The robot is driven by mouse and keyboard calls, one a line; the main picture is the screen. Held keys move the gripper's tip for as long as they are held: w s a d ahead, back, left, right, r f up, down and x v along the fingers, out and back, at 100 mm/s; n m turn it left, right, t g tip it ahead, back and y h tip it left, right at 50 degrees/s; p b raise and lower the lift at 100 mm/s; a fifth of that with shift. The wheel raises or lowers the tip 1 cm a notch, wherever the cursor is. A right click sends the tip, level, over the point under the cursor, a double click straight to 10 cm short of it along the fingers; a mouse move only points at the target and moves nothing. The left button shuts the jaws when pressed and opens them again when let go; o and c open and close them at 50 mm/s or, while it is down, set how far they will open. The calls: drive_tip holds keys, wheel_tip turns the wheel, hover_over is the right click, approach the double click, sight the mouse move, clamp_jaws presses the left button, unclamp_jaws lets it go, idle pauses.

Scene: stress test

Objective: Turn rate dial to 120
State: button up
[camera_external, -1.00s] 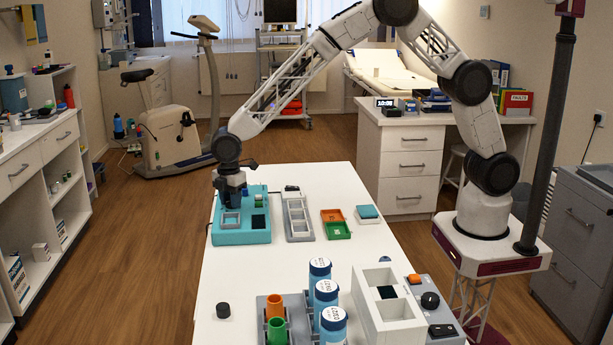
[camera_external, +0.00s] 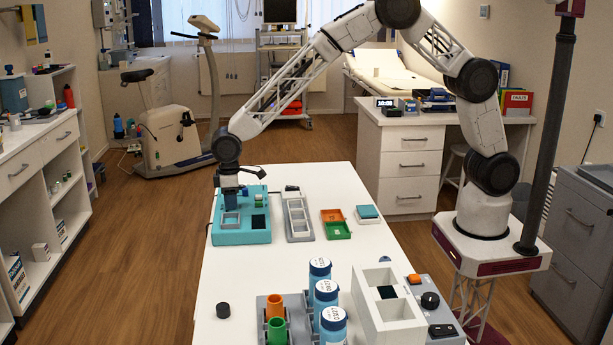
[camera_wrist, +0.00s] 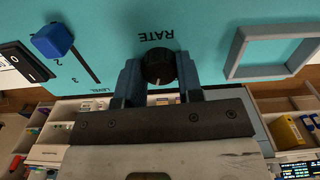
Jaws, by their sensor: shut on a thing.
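The black rate dial (camera_wrist: 158,66) sits on the teal panel (camera_wrist: 200,15) under the word RATE, which reads upside down in the wrist view. My gripper (camera_wrist: 158,80) has its blue fingers on either side of the dial, shut on it. In the external view my gripper (camera_external: 229,193) is over the far left part of the teal panel (camera_external: 240,237) and hides the dial there. The dial's pointer and any scale numbers are too small or hidden to read.
A grey tray (camera_external: 298,218) stands right of the panel. The table's near left part is bare except for a black knob (camera_external: 223,310).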

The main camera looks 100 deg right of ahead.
drive_tip(key=shift+m, duration=0.4)
drive_tip(key=o, duration=0.9)
drive_tip(key=shift+r, duration=0.15)
drive_tip(key=shift+r, duration=3.8)
